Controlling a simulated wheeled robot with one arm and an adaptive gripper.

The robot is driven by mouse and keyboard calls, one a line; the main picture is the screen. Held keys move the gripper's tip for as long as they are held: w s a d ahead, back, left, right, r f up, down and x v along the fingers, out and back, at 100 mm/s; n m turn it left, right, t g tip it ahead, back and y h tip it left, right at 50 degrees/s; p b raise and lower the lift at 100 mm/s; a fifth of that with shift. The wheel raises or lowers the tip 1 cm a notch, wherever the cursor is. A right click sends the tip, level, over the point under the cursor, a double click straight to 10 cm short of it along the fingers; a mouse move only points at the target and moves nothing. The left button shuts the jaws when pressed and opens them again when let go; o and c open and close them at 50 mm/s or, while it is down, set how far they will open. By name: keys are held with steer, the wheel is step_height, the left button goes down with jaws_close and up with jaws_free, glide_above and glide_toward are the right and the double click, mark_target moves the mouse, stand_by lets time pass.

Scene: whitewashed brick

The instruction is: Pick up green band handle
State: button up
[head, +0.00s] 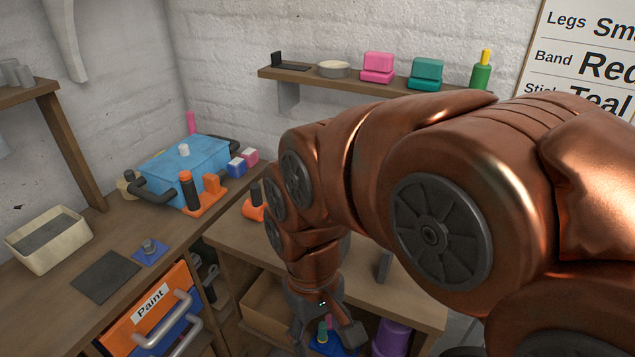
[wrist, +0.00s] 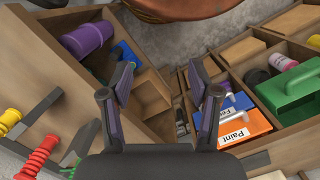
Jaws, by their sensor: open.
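In the wrist view, several ribbed handles lie at the left edge: a yellow one (wrist: 9,121), a red one (wrist: 38,157) and a partly cut-off green one (wrist: 69,162). The green one may be the green band handle; the picture is too small to be sure. My gripper (wrist: 160,85) is open and empty, its two dark fingers apart over a gap between wooden bins. These handles are left of my gripper and not touched by it. In the head view my gripper (head: 325,322) hangs low at the bench front, partly hidden by my arm.
A wooden bin holds a purple cylinder (wrist: 87,40). In the head view, a blue toolbox (head: 190,160) sits on the bench and a wall shelf (head: 340,82) holds small items.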

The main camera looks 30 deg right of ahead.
steer(key=w+d+r+p, duration=0.1)
steer(key=w+d, duration=0.7)
steer(key=w, duration=0.2)
steer(key=w+d+r+m+t+p, duration=0.1)
steer(key=w+d, duration=0.8)
steer(key=w, duration=0.1)
steer(key=w+d+r+m+p, duration=0.1)
steer(key=w+d, duration=0.7)
steer(key=w, duration=0.3)
steer(key=shift+d+r+t, duration=0.25)
steer(key=shift+d+t, duration=0.05)
steer(key=shift+f, duration=0.25)
step_height(320, 180, down, 2)
steer(key=shift+p, duration=0.45)
steer(key=shift+w+d+f+p, duration=0.15)
steer(key=shift+f+p, duration=0.5)
steer(key=shift+f, duration=0.7)
steer(key=shift+w+f+p, duration=0.15)
steer(key=shift+f+p, duration=0.45)
steer(key=shift+f, duration=0.7)
jaws_close()
